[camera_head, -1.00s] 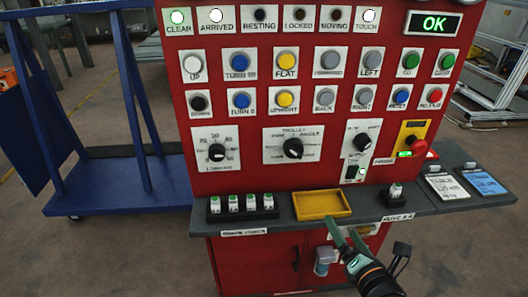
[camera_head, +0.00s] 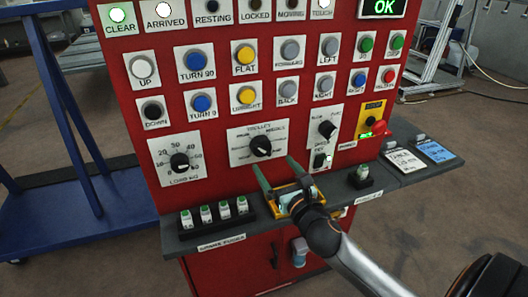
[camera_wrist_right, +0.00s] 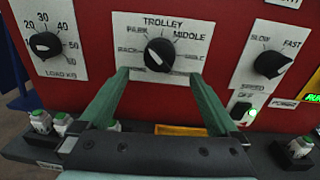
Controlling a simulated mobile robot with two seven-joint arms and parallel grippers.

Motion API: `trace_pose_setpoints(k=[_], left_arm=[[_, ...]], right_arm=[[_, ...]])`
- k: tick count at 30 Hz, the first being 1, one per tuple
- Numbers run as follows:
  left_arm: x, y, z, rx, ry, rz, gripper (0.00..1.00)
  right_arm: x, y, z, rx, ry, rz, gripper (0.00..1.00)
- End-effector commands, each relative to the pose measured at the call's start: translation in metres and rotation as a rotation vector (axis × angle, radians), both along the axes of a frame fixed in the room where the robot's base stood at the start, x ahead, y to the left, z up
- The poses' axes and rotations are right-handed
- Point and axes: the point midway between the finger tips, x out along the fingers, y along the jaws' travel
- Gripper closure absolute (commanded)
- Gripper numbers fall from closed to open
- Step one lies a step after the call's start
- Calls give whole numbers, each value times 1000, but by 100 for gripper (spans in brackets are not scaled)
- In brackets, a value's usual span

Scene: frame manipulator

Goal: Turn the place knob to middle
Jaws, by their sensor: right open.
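The black trolley knob (camera_head: 261,146) sits on a white plate on the red panel. In the right wrist view the knob (camera_wrist_right: 160,55) has PARK at upper left and MIDDLE at upper right. Its white line slants between upper left and lower right; I cannot tell surely which label it marks. My right gripper (camera_head: 275,162) is open and empty, its green fingers pointing at the panel just below the knob. In the wrist view the fingertips (camera_wrist_right: 159,75) are spread to either side of the knob, apart from it. My left gripper is not in view.
The load knob (camera_head: 180,163) is left and the speed knob (camera_head: 327,129) right. A shelf below bears a black rack (camera_head: 215,221) of small parts and a yellow tray (camera_head: 276,211), partly behind my gripper. A red button (camera_head: 380,128) sticks out at right.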

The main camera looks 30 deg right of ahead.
Motion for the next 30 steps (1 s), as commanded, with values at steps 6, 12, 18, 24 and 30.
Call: trace_pose_setpoints(k=[6,12,18,24,30], left_arm=[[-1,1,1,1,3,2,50],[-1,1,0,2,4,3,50],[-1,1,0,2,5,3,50],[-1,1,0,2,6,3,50],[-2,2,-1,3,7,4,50]], right_arm=[[37,-7,1,3,-3,0,3],[59,-10,0,3,-1,1,3],[66,-12,0,2,1,1,3],[66,-12,0,2,1,1,3],[66,-12,-1,2,1,1,23]])
